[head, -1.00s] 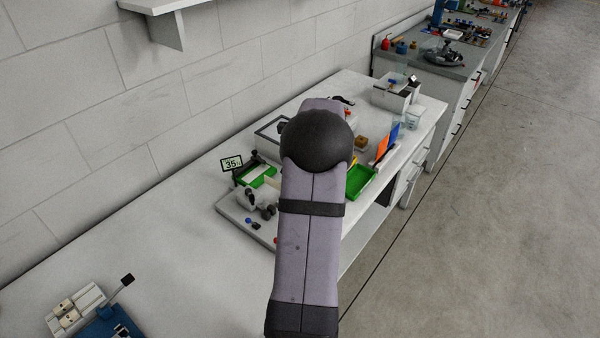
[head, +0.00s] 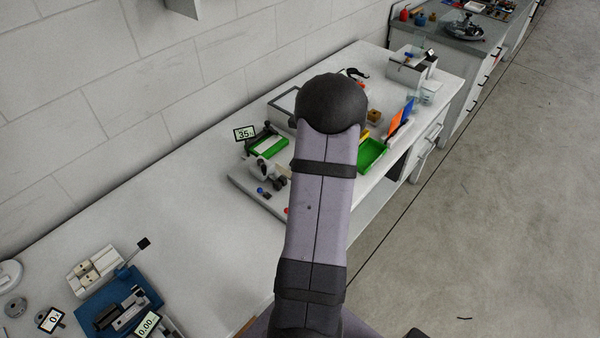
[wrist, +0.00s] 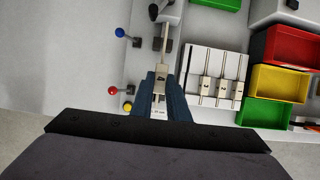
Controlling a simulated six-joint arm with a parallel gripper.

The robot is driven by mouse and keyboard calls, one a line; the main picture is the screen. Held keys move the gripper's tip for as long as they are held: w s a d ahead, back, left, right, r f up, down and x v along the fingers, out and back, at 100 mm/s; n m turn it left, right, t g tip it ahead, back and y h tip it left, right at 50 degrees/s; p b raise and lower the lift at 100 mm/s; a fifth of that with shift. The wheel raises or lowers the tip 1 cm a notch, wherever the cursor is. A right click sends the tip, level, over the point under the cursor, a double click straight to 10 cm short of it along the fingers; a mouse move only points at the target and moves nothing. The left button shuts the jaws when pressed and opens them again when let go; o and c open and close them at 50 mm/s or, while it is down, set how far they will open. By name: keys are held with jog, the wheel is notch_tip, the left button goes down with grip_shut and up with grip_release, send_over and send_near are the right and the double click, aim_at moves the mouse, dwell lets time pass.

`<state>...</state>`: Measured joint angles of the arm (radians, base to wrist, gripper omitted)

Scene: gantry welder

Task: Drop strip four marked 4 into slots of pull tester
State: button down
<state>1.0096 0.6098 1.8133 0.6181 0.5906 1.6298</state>
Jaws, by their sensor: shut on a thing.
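In the wrist view my gripper (wrist: 160,98) is shut on a thin pale metal strip (wrist: 166,48). The strip has a dark mark near the jaws that is too small to read surely. It points away from my jaws, over or near a dark block. In the head view my own arm hides the gripper and strip. At the lower left of the head view, a blue-based device (head: 92,300) with a clamp-like grey part and a 0.00 display (head: 147,323) looks like the pull tester. Its slots are too small to make out.
A white rack (wrist: 190,92) with several similar strips lies right of my gripper. Red (wrist: 284,46), yellow (wrist: 280,82) and green (wrist: 262,113) bins stand beyond it. Blue (wrist: 120,32) and red (wrist: 112,91) knobs are at left. The bench (head: 150,205) between the stations is clear.

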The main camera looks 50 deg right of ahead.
jog(key=shift+f, duration=0.15)
jog(key=shift+f+b, duration=1.55)
jog(key=shift+b, duration=0.3)
jog(key=shift+f+b, duration=0.35)
jog(key=shift+f, duration=0.4)
jog(key=shift+f, duration=1.2)
dwell(0.5)
dwell(0.8)
jog(key=c, duration=1.6)
grip_release()
jog(key=shift+c, duration=0.2)
jog(key=shift+r, duration=0.1)
jog(key=shift+b+v, duration=0.6)
jog(key=shift+v, duration=3.05)
